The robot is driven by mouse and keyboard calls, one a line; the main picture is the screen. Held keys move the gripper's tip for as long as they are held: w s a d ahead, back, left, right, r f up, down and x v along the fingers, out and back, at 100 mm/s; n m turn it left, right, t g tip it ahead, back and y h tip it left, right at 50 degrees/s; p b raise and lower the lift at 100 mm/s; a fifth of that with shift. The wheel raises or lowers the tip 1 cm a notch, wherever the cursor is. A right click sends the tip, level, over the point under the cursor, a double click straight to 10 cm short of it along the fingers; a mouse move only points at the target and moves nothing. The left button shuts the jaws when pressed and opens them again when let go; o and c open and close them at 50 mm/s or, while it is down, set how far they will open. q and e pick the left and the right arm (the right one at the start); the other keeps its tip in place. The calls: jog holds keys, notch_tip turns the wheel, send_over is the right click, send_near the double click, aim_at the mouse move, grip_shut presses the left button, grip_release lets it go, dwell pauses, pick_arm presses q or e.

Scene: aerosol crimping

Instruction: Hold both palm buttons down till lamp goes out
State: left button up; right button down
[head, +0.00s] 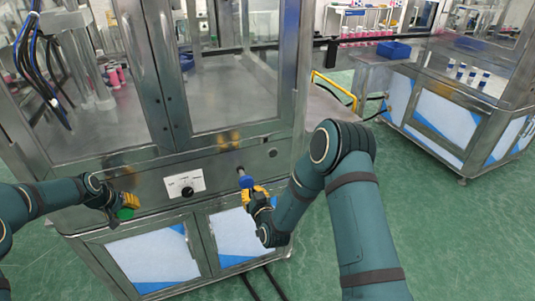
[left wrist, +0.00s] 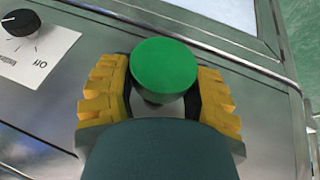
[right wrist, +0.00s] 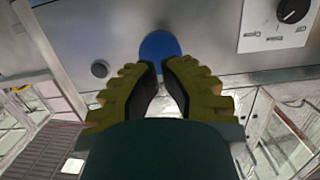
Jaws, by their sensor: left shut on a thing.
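The green palm button (left wrist: 165,64) sits between the yellow fingers of my left gripper (left wrist: 163,85), which is shut on it. The green button also shows at the left of the cabinet front in the head view (head: 125,213), with my left gripper (head: 124,202) around it. The blue palm button (head: 246,182) sticks out from the right part of the same panel. My right gripper (head: 256,193) is close in front of it. In the right wrist view its fingertips (right wrist: 160,64) are nearly together just below the blue button (right wrist: 160,46); contact is unclear. I cannot make out a lit lamp.
A white plate with a black dial (head: 187,185) is on the panel between the buttons. A small dark round fitting (head: 273,153) is on the right of the panel. The glazed steel cabinet stands above. Another cabinet with a blue bin (head: 394,50) stands at right; green floor lies between.

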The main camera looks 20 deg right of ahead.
pick_arm(q)
jog(key=shift+r, duration=0.1)
pick_arm(e)
jog(key=s, duration=0.6)
jog(key=shift+r, duration=0.4)
pick_arm(q)
jog(key=o, duration=1.2)
jog(key=shift+f, duration=0.2)
jog(key=shift+r, duration=0.1)
jog(key=v, duration=1.2)
